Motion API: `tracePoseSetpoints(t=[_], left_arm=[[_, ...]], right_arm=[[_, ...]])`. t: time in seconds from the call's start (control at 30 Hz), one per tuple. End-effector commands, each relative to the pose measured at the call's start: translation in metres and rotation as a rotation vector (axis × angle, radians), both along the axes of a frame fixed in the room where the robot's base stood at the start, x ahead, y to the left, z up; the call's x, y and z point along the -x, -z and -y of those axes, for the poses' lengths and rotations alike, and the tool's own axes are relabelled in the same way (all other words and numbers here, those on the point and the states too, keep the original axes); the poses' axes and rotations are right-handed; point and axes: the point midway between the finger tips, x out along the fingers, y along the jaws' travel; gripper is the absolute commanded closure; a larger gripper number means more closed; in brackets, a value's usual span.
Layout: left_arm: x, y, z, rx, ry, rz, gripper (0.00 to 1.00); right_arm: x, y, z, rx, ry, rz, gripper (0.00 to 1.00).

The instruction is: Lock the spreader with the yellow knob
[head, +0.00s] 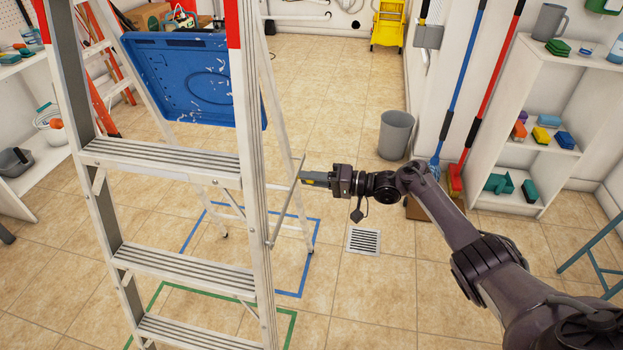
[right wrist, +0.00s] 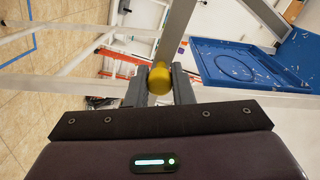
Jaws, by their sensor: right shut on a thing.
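The aluminium stepladder (head: 165,158) with a blue tray (head: 190,80) stands at the left of the head view. Its spreader bar (head: 287,205) slants beside the near right rail. My right gripper (head: 312,180) reaches it from the right. In the right wrist view, the yellow knob (right wrist: 159,79) sits between the two fingers of my right gripper (right wrist: 160,88), which is shut on it. The spreader bar (right wrist: 177,40) runs up behind the knob. In the head view the fingers largely hide the knob. My left gripper is not in view.
Blue and green tape (head: 300,295) marks the tiled floor under the ladder. A grey bin (head: 396,134), a blue-handled mop (head: 463,75) and a red-handled broom (head: 490,85) stand behind my right arm. White shelves (head: 540,120) stand at right.

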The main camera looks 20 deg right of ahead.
Motion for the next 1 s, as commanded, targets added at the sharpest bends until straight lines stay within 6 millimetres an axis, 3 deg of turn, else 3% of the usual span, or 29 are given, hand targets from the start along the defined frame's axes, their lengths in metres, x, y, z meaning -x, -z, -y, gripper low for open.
tracePoseSetpoints(t=[0.37, 0.4, 0.57, 0.87, 1.0], left_arm=[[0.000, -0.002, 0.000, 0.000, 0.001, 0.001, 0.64], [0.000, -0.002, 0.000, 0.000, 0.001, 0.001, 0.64], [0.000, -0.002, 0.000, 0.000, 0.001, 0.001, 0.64], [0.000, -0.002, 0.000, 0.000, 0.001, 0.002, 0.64], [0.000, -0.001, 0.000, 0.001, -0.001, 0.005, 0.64]], right_arm=[[0.002, 0.005, 0.000, 0.000, 0.000, -0.014, 1.00], [0.002, 0.006, 0.000, 0.000, 0.000, -0.014, 0.77], [0.002, 0.005, 0.000, 0.001, -0.001, -0.011, 0.57], [0.002, 0.003, 0.002, 0.000, 0.000, -0.007, 0.57], [0.011, 0.002, 0.015, 0.001, 0.001, -0.008, 0.57]])
